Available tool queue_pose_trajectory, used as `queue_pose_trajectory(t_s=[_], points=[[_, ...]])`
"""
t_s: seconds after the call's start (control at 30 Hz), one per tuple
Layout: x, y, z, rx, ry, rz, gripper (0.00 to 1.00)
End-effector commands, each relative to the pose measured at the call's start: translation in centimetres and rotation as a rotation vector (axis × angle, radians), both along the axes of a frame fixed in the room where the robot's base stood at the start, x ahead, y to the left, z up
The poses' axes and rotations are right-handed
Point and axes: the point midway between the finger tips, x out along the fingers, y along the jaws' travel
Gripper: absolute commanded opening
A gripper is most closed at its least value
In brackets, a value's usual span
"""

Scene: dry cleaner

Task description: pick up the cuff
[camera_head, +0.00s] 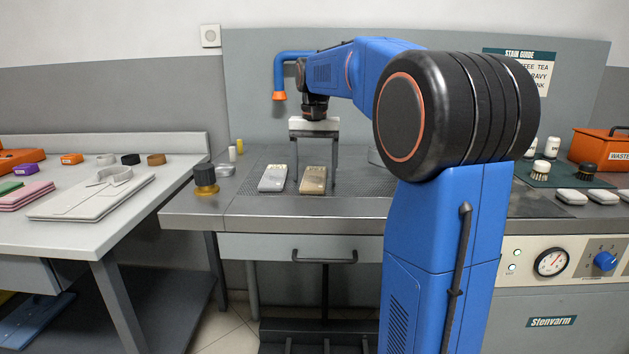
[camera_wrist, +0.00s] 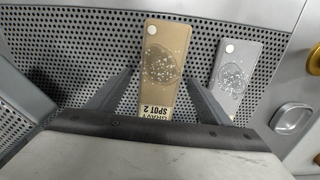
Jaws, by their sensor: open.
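Two flat cuff-like pieces lie side by side on the perforated grey board: a tan one (camera_head: 313,181) and a light grey one (camera_head: 273,178). In the wrist view the tan piece (camera_wrist: 166,62) has a speckled round stain, a white dot and a label ending "SPOT 2". The grey piece (camera_wrist: 236,72) there is speckled too, with a white dot. My gripper (camera_head: 315,166) is open and empty, pointing down above the board. In the wrist view its fingers (camera_wrist: 162,82) appear on either side of the tan piece; contact cannot be told. The near end of the tan piece is hidden.
A dark-capped amber jar (camera_head: 205,181) and a small clear dish (camera_head: 225,170) stand left of the pieces. A folded white garment (camera_head: 92,196) lies on the left table. Brushes (camera_head: 541,171) and white pads (camera_head: 571,197) are at right. The board's front is clear.

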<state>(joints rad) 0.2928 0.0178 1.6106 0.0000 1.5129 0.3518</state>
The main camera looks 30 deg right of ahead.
Motion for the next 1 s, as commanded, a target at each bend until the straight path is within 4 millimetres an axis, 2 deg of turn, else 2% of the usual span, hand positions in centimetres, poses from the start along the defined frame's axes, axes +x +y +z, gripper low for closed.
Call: queue_pose_trajectory(t_s=[0.1, 0.13, 0.3, 0.67, 0.77, 1.0], points=[[0.0, 0.0, 0.0, 0.000, 0.000, 0.000, 0.73], [0.0, 0.0, 0.0, 0.000, 0.000, 0.000, 0.69], [0.0, 0.0, 0.0, 0.000, 0.000, 0.000, 0.29], [0.0, 0.0, 0.6, -0.001, -0.001, 0.000, 0.29], [0.1, 0.0, 1.7, 0.000, -0.002, 0.000, 0.29], [0.1, 0.0, 6.1, -0.001, -0.003, 0.000, 0.29]])
